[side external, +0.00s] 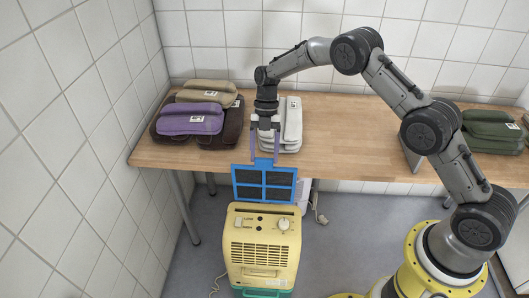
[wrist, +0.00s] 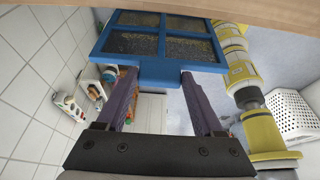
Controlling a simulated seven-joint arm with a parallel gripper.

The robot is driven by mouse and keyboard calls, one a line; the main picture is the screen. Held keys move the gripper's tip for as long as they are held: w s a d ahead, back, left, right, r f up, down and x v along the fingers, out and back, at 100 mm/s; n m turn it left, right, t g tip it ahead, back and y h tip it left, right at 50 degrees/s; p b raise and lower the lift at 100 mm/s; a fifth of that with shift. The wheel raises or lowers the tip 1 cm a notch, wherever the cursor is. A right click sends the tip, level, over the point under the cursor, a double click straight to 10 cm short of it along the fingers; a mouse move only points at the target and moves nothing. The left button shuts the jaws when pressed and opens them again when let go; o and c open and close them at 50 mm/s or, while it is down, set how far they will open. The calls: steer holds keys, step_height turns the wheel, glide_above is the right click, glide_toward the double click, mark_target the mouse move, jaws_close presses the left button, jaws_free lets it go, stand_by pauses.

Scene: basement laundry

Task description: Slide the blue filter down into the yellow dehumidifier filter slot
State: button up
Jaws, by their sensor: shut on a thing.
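My gripper (side external: 264,157) points down in front of the table and is shut on the top tab of the blue filter (side external: 264,170). The filter is a blue frame with dark mesh panes and hangs roughly upright. In the side view it appears just above the back of the yellow dehumidifier's (side external: 262,256) top; I cannot tell whether its lower edge touches or enters the slot, which is hard to make out. In the wrist view, the purple fingers (wrist: 158,76) pinch the filter's tab, with the blue frame (wrist: 153,44) beyond. The dehumidifier is not clearly seen there.
The wooden table (side external: 345,138) is behind the filter. On it are folded purple (side external: 190,124), white (side external: 291,130) and green (side external: 490,128) textiles. A white basket (wrist: 298,115) stands at right in the wrist view. Grey floor (side external: 335,250) is open right of the dehumidifier.

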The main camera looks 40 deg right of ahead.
mark_target(264, 181)
steer(key=shift+f, duration=5.35)
steer(key=shift+r, duration=0.1)
steer(key=shift+r, duration=2.05)
